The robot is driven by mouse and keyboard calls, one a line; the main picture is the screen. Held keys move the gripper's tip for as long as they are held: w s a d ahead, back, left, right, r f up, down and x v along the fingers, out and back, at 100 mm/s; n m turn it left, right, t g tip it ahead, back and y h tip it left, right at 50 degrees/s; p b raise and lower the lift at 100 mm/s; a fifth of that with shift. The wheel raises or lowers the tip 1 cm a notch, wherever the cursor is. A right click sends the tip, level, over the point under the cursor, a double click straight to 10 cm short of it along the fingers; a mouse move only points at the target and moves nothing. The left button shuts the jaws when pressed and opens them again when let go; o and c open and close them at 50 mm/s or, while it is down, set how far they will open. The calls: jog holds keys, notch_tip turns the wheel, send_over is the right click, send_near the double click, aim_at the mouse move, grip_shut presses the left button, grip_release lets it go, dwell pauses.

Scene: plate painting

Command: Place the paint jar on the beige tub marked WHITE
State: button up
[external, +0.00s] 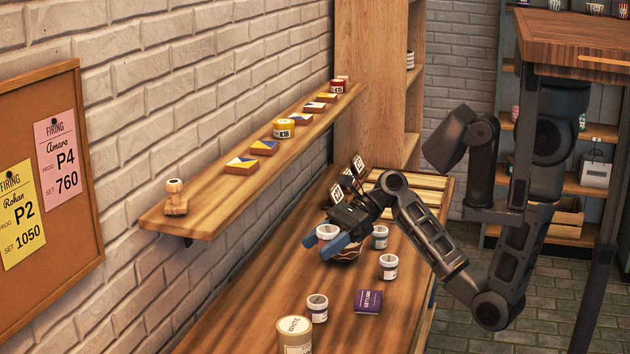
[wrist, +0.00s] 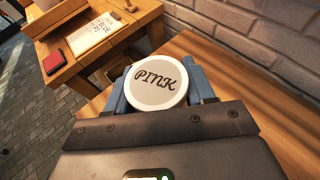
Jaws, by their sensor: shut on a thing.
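My gripper (external: 335,243) is shut on a paint jar (external: 327,232), with its blue fingers on either side of it. In the wrist view the jar's round white lid reads PINK (wrist: 156,82), between the blue fingertips. The jar appears to be held above the wooden bench. The beige tub marked WHITE (external: 294,338) stands upright on the bench at the bottom of the external view, nearer the camera and apart from my gripper. Its lower part is cut off by the frame. Its round lid is bare.
White jars stand on the bench: one (external: 317,308) near the tub, others (external: 388,267) and (external: 380,238) farther back. A wall shelf (external: 215,204) with small items overhangs the left. The wrist view shows a side table (wrist: 60,73).

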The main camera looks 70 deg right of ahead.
jog(key=s+a+n+g, duration=0.1)
jog(key=a, duration=0.3)
send_over(290, 327)
jog(key=shift+y, duration=0.3)
notch_tip(290, 327, down, 6)
jog(key=shift+a+r, duration=0.1)
jog(key=shift+r, duration=0.05)
jog(key=shift+a+f, duration=0.1)
jog(key=shift+f, duration=2)
jog(key=o, duration=1.1)
jog(key=shift+f, duration=0.1)
jog(key=v, duration=1.2)
jog(key=shift+w, duration=0.1)
